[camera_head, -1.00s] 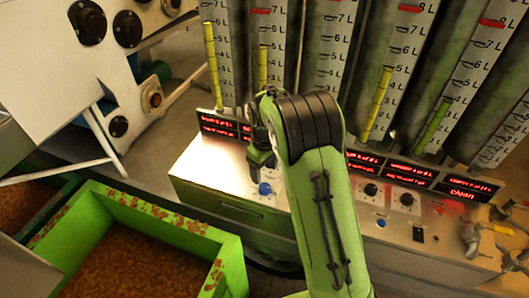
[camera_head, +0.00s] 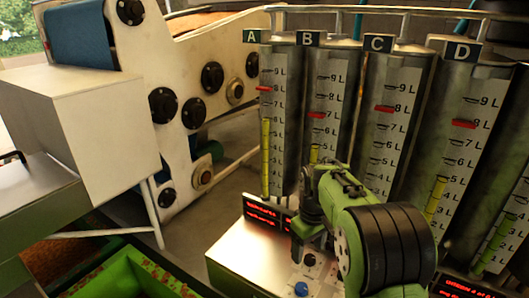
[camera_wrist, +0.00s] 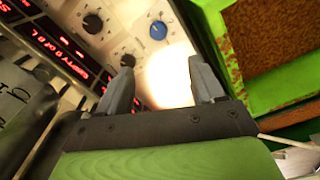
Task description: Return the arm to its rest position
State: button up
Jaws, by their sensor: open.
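My green arm reaches up from the bottom right of the head view, and my gripper (camera_head: 310,247) hangs near the control panel (camera_head: 250,255). In the wrist view my gripper (camera_wrist: 165,82) is open, with its two fingers apart and nothing between them. The panel's bright metal top (camera_wrist: 170,75) lies beyond the fingertips. A blue button (camera_wrist: 158,30) and black knobs (camera_wrist: 92,23) show on the panel. The blue button also shows in the head view (camera_head: 301,289), just below my gripper. My arm hides part of the panel.
Upright cylinders marked A, B (camera_head: 330,110), C (camera_head: 390,120) and D stand behind the panel. A white machine (camera_head: 85,130) stands at left. A green bin (camera_head: 125,275) is at bottom left. Red displays (camera_head: 262,215) line the panel's back.

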jog(key=s+r+m+t, duration=0.2)
jog(key=s+r, duration=0.5)
jog(key=s+r+m+t, duration=0.1)
jog(key=s+m+t, duration=0.2)
jog(key=s, duration=1.7)
jog(key=shift+r+m, duration=0.35)
jog(key=shift+m, duration=0.15)
jog(key=shift+s, duration=0.1)
